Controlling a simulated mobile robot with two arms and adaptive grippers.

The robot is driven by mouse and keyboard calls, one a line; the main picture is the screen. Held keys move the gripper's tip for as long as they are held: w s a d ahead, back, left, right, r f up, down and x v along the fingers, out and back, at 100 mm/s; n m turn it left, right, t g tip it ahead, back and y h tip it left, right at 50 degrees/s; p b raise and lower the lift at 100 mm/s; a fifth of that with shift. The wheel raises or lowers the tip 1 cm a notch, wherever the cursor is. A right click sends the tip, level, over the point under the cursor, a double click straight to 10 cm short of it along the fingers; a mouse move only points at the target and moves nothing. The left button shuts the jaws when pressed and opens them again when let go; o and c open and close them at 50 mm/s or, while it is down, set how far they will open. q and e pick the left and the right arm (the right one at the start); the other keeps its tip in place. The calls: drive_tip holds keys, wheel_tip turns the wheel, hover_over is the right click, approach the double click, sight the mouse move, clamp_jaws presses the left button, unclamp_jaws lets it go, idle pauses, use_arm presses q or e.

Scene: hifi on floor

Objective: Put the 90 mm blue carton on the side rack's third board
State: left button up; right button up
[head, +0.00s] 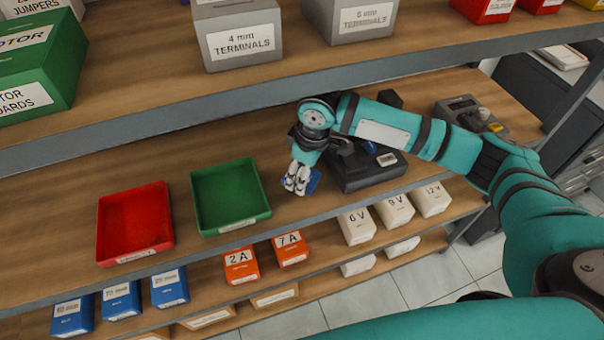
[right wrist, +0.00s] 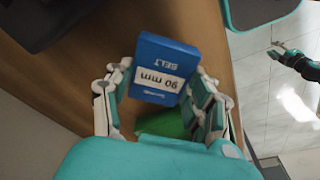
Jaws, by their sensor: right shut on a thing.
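The 90 mm blue carton (right wrist: 163,72) is between the fingers of my right gripper (right wrist: 160,85) in the right wrist view. Its white label reads "90 mm BELT" and appears upside down. In the head view my right gripper (head: 298,180) is shut on the carton, and only a blue edge (head: 314,181) shows beside the fingers. The gripper is over the wooden board with the trays, right of the green tray. What seems to be my left gripper (right wrist: 296,62) shows small at the right of the wrist view; its jaws are unclear. I cannot identify the side rack.
A red tray (head: 135,222) and a green tray (head: 230,196) stand left of my right gripper. A dark device (head: 365,168) is close on its right. Grey terminal boxes (head: 238,35) stand on the board above. Orange (head: 240,265), blue (head: 170,288) and white cartons (head: 356,226) stand below.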

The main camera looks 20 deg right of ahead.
drive_tip(key=shift+f, duration=0.7)
drive_tip(key=shift+w+f+p, duration=0.15)
drive_tip(key=shift+f+p, duration=0.05)
drive_tip(key=shift+p, duration=0.2)
drive_tip(key=shift+f, duration=0.25)
drive_tip(key=o, duration=1)
drive_tip(key=shift+f, duration=0.1)
drive_tip(key=shift+c, duration=0.2)
drive_tip(key=shift+s+d+r+b, duration=0.15)
drive_tip(key=shift+r+b, duration=0.1)
drive_tip(key=shift+r, duration=1.05)
drive_tip(key=shift+s+d+r+b, duration=0.1)
drive_tip(key=shift+r+b, duration=0.15)
drive_tip(key=shift+r, duration=1)
drive_tip(key=shift+s+d+r+b, duration=0.15)
drive_tip(key=shift+r+b, duration=0.1)
drive_tip(key=shift+r, duration=1.05)
drive_tip(key=shift+w, duration=0.1)
